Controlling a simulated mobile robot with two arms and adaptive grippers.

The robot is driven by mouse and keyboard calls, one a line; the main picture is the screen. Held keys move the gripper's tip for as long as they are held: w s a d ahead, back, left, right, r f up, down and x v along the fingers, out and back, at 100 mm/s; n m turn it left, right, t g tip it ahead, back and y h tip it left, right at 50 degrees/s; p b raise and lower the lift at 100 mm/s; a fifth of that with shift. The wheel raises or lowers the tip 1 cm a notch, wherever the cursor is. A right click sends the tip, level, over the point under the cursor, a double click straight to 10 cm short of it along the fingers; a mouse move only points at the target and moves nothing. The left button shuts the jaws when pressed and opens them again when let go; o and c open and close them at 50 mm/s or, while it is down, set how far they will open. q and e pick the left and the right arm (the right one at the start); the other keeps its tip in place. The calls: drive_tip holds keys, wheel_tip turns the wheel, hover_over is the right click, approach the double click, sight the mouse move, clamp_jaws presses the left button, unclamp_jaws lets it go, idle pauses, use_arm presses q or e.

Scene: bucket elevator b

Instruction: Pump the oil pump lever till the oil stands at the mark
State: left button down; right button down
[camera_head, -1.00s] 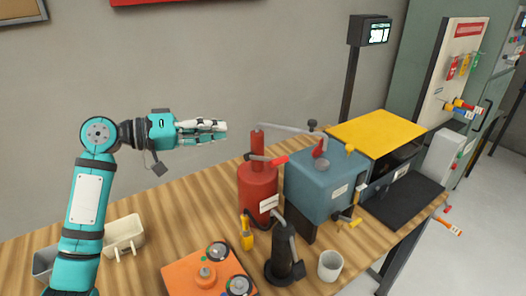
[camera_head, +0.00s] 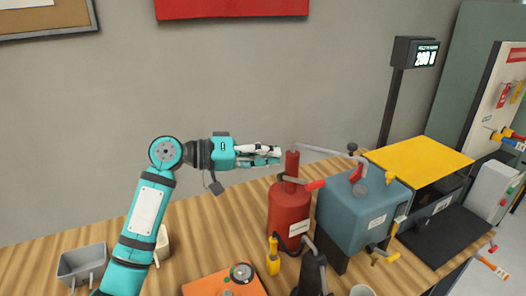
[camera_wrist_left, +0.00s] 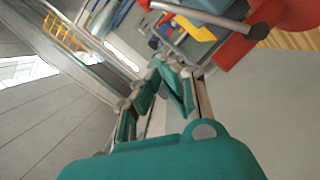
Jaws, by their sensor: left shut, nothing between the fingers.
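A red pump (camera_head: 289,210) with a narrow red neck stands on the bench. A shorter arm with a red grip (camera_head: 316,185) sticks out lower down; I cannot tell for sure which is the pump lever. My left gripper (camera_head: 279,155) is shut and empty, in the air just left of the neck. In the left wrist view, its fingers (camera_wrist_left: 165,80) show below a grey rod with a dark end (camera_wrist_left: 258,31). The oil level and mark cannot be made out. My right gripper is not in view.
A yellow-topped box (camera_head: 418,162) stands right of the tank. An orange block (camera_head: 225,282), a yellow-handled tool (camera_head: 273,256) and a black device (camera_head: 310,275) stand in front of the pump. A grey bin (camera_head: 82,264) is at the left. A display (camera_head: 425,57) stands on a post behind.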

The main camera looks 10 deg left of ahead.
use_arm(q)
drive_tip(key=p, duration=0.2)
hover_over(297, 180)
drive_tip(key=s+f+p, duration=0.1)
drive_tip(key=s+d+f+p, duration=0.1)
drive_tip(key=s+f, duration=0.1)
drive_tip(key=shift+s, duration=0.15)
